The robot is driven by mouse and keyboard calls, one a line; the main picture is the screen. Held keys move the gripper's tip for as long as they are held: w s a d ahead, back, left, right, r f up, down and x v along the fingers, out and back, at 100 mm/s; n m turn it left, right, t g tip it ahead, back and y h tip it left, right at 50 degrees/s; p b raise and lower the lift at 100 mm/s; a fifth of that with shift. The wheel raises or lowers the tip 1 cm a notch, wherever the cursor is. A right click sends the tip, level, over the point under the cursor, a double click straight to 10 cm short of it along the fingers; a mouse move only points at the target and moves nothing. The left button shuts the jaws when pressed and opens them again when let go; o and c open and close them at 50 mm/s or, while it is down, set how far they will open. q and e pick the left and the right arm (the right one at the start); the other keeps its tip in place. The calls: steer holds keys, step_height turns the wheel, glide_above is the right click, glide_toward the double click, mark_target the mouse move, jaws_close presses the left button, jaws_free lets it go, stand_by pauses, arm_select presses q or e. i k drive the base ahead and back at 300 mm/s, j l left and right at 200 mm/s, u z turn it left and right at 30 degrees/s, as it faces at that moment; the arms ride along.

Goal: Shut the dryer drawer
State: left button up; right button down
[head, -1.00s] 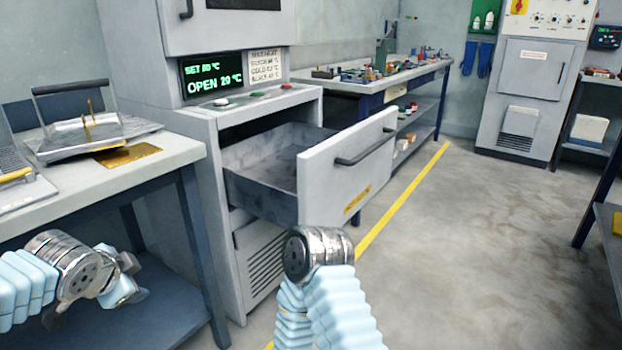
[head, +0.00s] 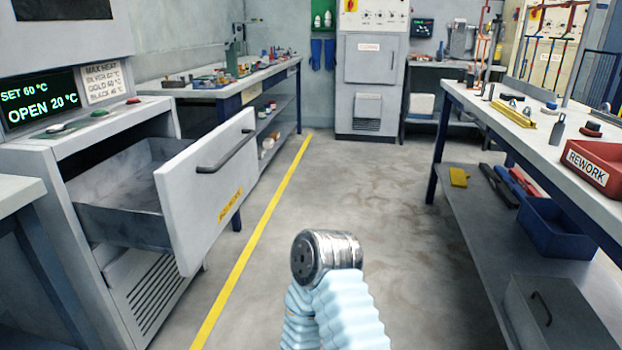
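The dryer drawer (head: 215,190) is pulled far out of the dryer cabinet (head: 32,172). Its light front panel carries a dark bar handle (head: 226,152) and a yellow label. The part of the drawer's inside that shows looks empty. The dryer display (head: 38,103) reads SET 60 °C and OPEN 20 °C. One of my arms, with light blue sleeving and a metal joint, rises from the bottom middle, right of the drawer and apart from it in the picture. Its gripper does not show, and neither does my other gripper.
A yellow floor line (head: 252,242) runs past the drawer. Open floor (head: 370,205) lies in the middle. A bench on the right (head: 541,142) holds a red REWORK bin (head: 592,168); its lower shelf has a blue bin (head: 556,228). A grey cabinet (head: 370,85) stands at the back.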

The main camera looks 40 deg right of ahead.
mark_target(175, 196)
steer(key=i+j+z, duration=0.15)
steer(key=z, duration=0.2)
steer(key=i+j+z, duration=0.45)
steer(key=z, duration=0.2)
steer(key=j+u, duration=0.1)
steer(key=j, duration=0.25)
